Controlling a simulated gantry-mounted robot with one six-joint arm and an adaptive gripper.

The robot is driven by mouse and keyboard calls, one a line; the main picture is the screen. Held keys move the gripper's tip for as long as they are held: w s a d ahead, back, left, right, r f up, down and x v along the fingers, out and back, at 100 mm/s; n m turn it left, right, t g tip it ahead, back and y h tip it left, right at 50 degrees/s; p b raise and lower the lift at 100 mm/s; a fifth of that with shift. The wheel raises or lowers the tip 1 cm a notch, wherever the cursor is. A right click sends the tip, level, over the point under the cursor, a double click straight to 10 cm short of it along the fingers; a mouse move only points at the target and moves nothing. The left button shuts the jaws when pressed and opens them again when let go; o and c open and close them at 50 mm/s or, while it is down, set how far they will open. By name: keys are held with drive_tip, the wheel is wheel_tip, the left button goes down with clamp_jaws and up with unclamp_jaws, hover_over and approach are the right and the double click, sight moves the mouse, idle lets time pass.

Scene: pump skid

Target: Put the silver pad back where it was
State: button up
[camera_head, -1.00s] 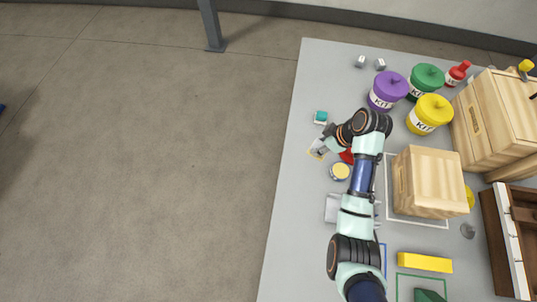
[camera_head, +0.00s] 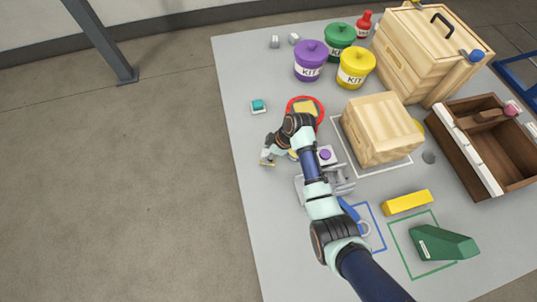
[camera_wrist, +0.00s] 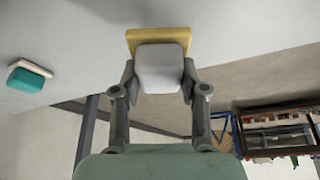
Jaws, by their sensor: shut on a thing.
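The silver pad (camera_wrist: 160,68) is a small pale grey rounded block between the two fingers of my gripper (camera_wrist: 158,80) in the wrist view. My gripper is shut on it. A flat yellow square (camera_wrist: 160,38) shows right behind the pad, on the table side. I cannot tell whether the pad touches it. In the head view my gripper (camera_head: 267,157) is low near the table's left edge, with a bit of the yellow square (camera_head: 266,163) showing at its tip. The pad itself is hard to make out there.
A teal pad (camera_head: 258,104) on a pale square base stands nearby; it also shows in the wrist view (camera_wrist: 27,86). A red disc (camera_head: 291,104) with a yellow square on it lies behind my arm. KIT pots and a wooden box (camera_head: 380,130) stand to the right.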

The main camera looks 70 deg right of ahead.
drive_tip(key=shift+f+b, duration=0.95)
drive_tip(key=shift+f, duration=1.05)
drive_tip(key=shift+f, duration=0.2)
drive_tip(key=o, duration=1)
drive_tip(key=p+v, duration=0.6)
drive_tip(key=v, duration=0.6)
drive_tip(key=shift+r, duration=0.25)
